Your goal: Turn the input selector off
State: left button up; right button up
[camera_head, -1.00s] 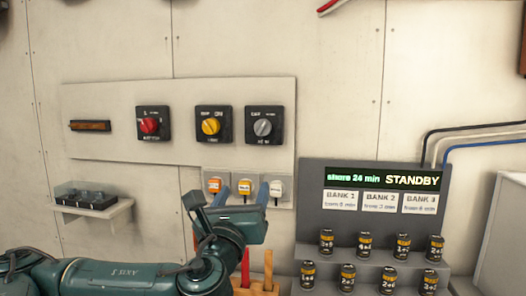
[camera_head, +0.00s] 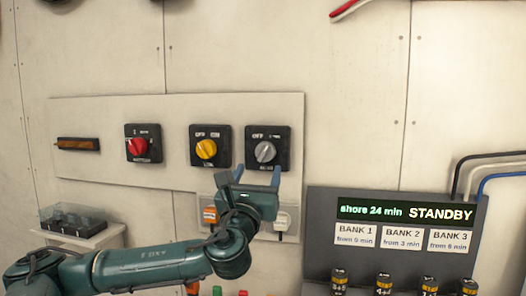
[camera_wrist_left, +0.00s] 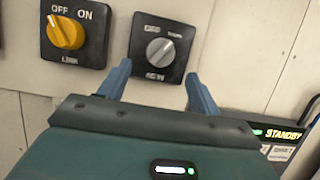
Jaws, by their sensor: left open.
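The input selector is a black square switch with a grey round knob (camera_head: 266,152), at the right of the white wall panel. In the left wrist view its knob (camera_wrist_left: 160,51) sits ahead, above a label that seems to read AC IN, with OFF at its upper left. The knob's pointer seems to lean to the upper right, toward the other label, which is too small to read surely. My left gripper (camera_head: 257,174) is open and empty. Its blue fingers are spread just below the selector and appear apart from the knob. My right gripper is not in view.
A yellow-knobbed LINK switch (camera_head: 206,149) is close on the left, and a red-knobbed switch (camera_head: 138,147) is farther left. A STANDBY display console (camera_head: 405,220) stands at the lower right.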

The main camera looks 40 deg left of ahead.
aim_at(264, 157)
pick_arm(q)
jog(key=p+x, duration=0.1)
jog(key=x, duration=0.3)
jog(key=shift+w+a+r, duration=0.15)
jog(key=shift+r, duration=0.1)
jog(key=shift+w+a+r+p, duration=0.1)
jog(key=shift+w+a+p, duration=0.2)
jog(key=shift+w, duration=0.3)
jog(key=shift+c, duration=0.3)
jog(key=c, duration=0.9)
